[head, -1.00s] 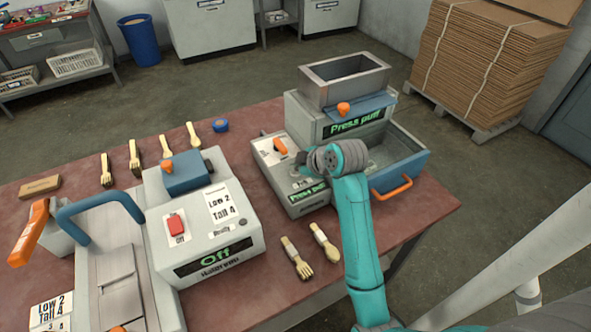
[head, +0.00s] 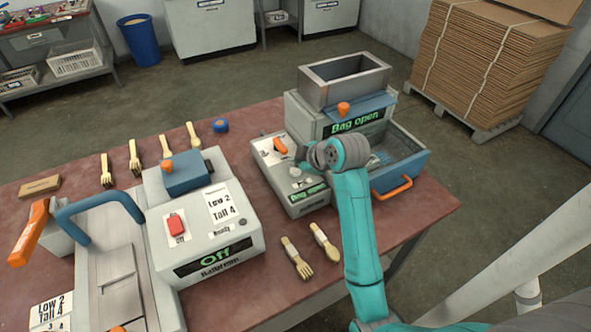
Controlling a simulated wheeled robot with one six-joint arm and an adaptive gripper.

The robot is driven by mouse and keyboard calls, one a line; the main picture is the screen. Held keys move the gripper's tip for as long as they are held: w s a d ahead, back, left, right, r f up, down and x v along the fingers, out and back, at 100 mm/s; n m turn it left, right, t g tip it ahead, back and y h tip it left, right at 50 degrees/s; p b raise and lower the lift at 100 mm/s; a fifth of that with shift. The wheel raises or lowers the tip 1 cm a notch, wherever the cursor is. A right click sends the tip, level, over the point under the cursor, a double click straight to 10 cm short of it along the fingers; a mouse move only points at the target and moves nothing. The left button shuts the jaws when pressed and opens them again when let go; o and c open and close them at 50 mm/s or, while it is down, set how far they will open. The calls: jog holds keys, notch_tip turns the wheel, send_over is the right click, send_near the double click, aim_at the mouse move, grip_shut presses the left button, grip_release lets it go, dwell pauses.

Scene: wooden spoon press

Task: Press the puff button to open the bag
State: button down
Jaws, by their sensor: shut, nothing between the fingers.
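The bagging machine (head: 330,120) stands at the back right of the table, and its large green display (head: 356,120) reads "Bag open". The low control box (head: 272,165) at its left has a smaller display (head: 307,194) that also reads "Bag open". Small pale round buttons (head: 295,172) sit on top of this box below an orange switch; I cannot tell which is the puff button. My gripper (head: 301,154) is shut and empty, above the right side of the control box. My wrist hides most of the fingers. Bluish clear material (head: 378,160) shows in the tray.
A second machine (head: 205,225) reading "Off" stands at the left. Two wooden utensils with bands (head: 297,257) lie in front, and several more lie at the back left. The orange tray handle (head: 393,188) is close to my arm.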

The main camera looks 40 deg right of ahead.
aim_at(297, 172)
jog(key=shift+r, duration=0.1)
jog(key=shift+r, duration=2.45)
